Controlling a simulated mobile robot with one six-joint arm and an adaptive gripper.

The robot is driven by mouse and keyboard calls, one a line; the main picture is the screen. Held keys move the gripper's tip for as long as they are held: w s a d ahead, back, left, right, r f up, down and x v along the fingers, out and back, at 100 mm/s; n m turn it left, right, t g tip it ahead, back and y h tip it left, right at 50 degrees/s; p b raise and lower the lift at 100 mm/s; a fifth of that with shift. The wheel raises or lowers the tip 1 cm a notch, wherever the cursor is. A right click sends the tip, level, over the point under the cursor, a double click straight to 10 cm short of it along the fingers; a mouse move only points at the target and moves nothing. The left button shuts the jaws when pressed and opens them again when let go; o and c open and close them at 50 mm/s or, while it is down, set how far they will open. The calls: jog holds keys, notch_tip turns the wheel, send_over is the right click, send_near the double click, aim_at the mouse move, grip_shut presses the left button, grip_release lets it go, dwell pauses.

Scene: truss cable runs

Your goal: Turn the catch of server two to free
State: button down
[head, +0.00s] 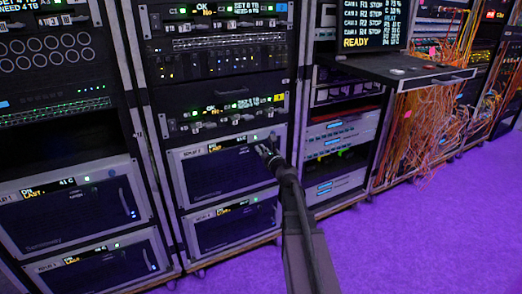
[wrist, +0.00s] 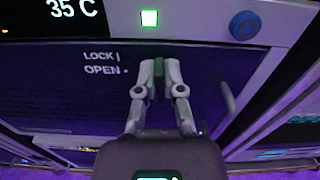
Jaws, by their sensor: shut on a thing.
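My gripper (wrist: 158,68) is shut on a small upright catch (wrist: 158,80) on the front of a dark server panel (wrist: 60,85). Most of the catch is hidden between the fingers. The words LOCK and OPEN, each with a mark, are printed just left of it. Whether this panel is server two cannot be read. In the head view my gripper (head: 266,148) is at the upper right of the server panel (head: 215,172) in the second rack. A similar panel (head: 235,228) is below it.
A green lamp (wrist: 149,18) and a blue round knob (wrist: 245,25) are above the catch. A bar handle (wrist: 228,97) stands out close to the right finger. Orange cables (head: 435,120) hang at the right rack. Purple floor (head: 430,235) is clear at the right.

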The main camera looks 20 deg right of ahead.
jog(key=n, duration=0.3)
jog(key=shift+n, duration=0.4)
jog(key=n, duration=0.4)
jog(key=shift+w+a+n, duration=0.1)
jog(key=shift+a+n, duration=0.05)
jog(key=shift+n, duration=0.15)
jog(key=n, duration=0.4)
jog(key=shift+f, duration=0.15)
jog(key=n, duration=0.4)
jog(key=shift+a+n, duration=0.1)
jog(key=shift+n, duration=0.2)
jog(key=c, duration=0.8)
grip_release()
jog(key=shift+o, duration=0.2)
